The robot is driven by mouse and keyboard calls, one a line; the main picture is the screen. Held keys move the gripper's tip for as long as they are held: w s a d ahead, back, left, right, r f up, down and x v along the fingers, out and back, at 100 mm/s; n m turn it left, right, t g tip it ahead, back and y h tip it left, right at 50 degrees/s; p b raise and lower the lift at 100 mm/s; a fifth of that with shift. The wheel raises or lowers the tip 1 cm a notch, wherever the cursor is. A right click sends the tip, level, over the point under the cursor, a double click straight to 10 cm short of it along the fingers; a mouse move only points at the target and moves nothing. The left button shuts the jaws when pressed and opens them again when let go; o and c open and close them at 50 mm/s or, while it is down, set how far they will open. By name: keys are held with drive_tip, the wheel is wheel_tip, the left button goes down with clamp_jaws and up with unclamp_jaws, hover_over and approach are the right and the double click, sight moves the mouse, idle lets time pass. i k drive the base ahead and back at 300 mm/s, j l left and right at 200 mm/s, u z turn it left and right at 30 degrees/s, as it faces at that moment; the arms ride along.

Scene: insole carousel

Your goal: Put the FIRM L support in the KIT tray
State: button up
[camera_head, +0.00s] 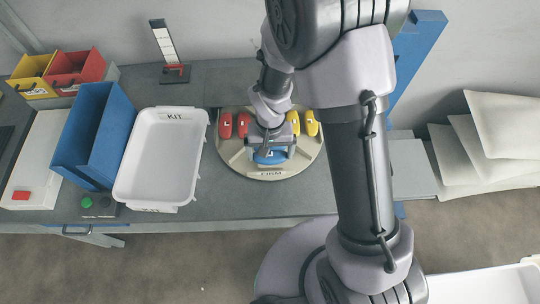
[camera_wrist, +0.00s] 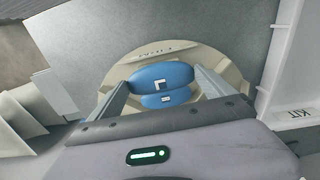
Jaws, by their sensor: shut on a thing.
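The FIRM L support is a blue oval pad marked L (camera_wrist: 160,75), at the FIRM label on the round beige carousel (camera_head: 240,163). My gripper (camera_wrist: 161,80) is shut on it, one finger at each end. A second blue pad (camera_wrist: 165,101) lies close beside it, its mark too small to read surely. In the head view the blue pad (camera_head: 268,157) is partly hidden under my gripper (camera_head: 270,150). The white KIT tray (camera_head: 160,160) stands left of the carousel and is empty. Its wall shows at the right in the wrist view (camera_wrist: 283,60).
Red pads (camera_head: 234,125) and yellow pads (camera_head: 303,123) sit on the carousel's back half. A tall blue bin (camera_head: 95,135) stands left of the tray. A stand with a card (camera_head: 170,55) is at the back. The grey bench is clear between carousel and tray.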

sight(163, 159)
drive_tip(key=k+j, duration=0.15)
drive_tip(key=k, duration=0.4)
drive_tip(key=i+j+z, duration=0.1)
drive_tip(key=j+z, duration=0.2)
drive_tip(key=j, duration=0.45)
drive_tip(key=j+z, duration=0.3)
drive_tip(key=j, duration=0.45)
drive_tip(key=j+z, duration=0.3)
drive_tip(key=j, duration=0.5)
drive_tip(key=k+j+z, duration=0.15)
drive_tip(key=j+z, duration=0.15)
drive_tip(key=j, duration=0.4)
